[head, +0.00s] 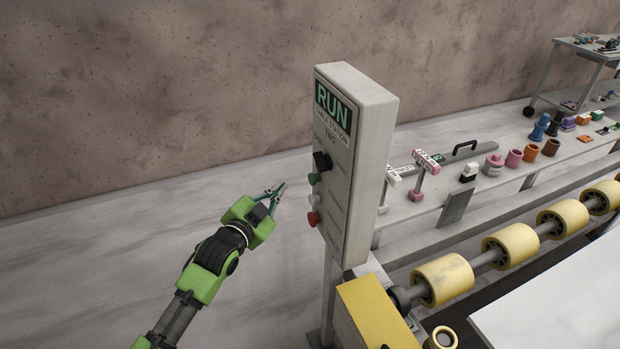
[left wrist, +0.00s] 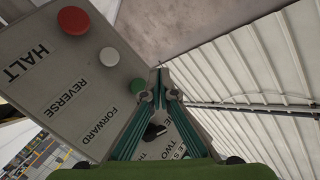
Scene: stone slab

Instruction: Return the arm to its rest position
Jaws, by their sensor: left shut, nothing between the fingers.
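My left gripper (head: 279,188) is shut and empty, in the air left of the control box (head: 372,150) in the head view, with its tip pointing up and right. A gap shows between the fingertips and the box face there. The box stands upright on a post and bears a green RUN screen (head: 333,105), a black knob, and green, white and red buttons. The red button (left wrist: 73,20) marked HALT and the white button (left wrist: 109,56) show clear. My right gripper is not in view.
A roller conveyor with yellow rollers (head: 443,279) and a bench with several small coloured parts stand right of the box. A yellow block (head: 372,312) is at the box's foot. A grey cart (head: 583,62) stands at the back right. The floor (head: 120,240) to the left is clear.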

